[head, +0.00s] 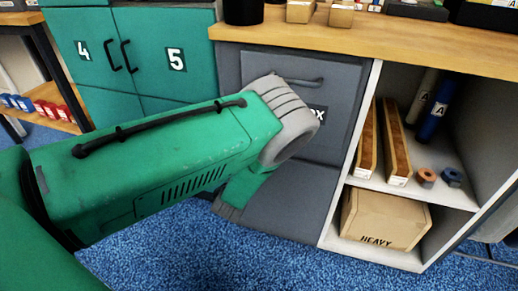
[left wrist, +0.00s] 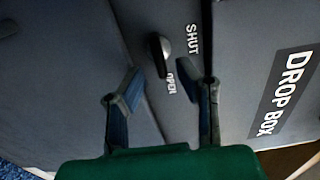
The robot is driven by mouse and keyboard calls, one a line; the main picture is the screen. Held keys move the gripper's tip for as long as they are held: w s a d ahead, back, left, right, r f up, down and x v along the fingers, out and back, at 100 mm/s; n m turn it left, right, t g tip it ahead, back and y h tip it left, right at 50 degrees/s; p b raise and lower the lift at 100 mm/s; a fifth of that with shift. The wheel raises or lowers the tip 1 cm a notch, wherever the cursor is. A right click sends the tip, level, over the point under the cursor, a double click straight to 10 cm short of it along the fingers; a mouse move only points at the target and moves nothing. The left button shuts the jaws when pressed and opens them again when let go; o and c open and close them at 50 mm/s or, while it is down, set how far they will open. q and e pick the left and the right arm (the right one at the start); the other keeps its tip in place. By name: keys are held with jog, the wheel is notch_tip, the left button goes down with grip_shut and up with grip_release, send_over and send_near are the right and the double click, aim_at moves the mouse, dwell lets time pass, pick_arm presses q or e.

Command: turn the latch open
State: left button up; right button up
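In the head view my left arm hides the latch and the gripper's fingers. My right gripper is in neither view.
The grey drop box cabinet (head: 342,112) has a bar handle (head: 300,82) near its top, and its DROP BOX label (left wrist: 285,92) shows near the latch. A white-edged open shelf (head: 345,178) with a HEAVY carton (head: 385,222) stands right. Green lockers (head: 150,35) stand left.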

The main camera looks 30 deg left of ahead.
pick_arm(q)
jog(key=v, duration=1)
jog(key=shift+d, duration=0.2)
jog(key=shift+w, duration=0.15)
jog(key=shift+a, duration=0.1)
jog(key=s+a+f+n+g, duration=0.3)
jog(key=s+f+n+g, duration=0.2)
jog(key=s+f+g, duration=0.1)
jog(key=s+d+f+n+g+h, duration=0.1)
jog(key=s+d+f+n+g, duration=0.1)
jog(key=s+n+g, duration=0.35)
jog(key=s+d+f+n+g+h, duration=0.1)
jog(key=s+d+f+n+g, duration=0.15)
jog(key=s, duration=0.65)
jog(key=s+d+n+g+h, duration=0.1)
jog(key=s+d+g+h, duration=0.15)
jog(key=s, duration=0.45)
notch_tip(320, 180, up, 15)
jog(key=s+p, duration=0.1)
jog(key=p, duration=1.3)
jog(key=shift+d+n, duration=0.4)
jog(key=shift+d, duration=0.1)
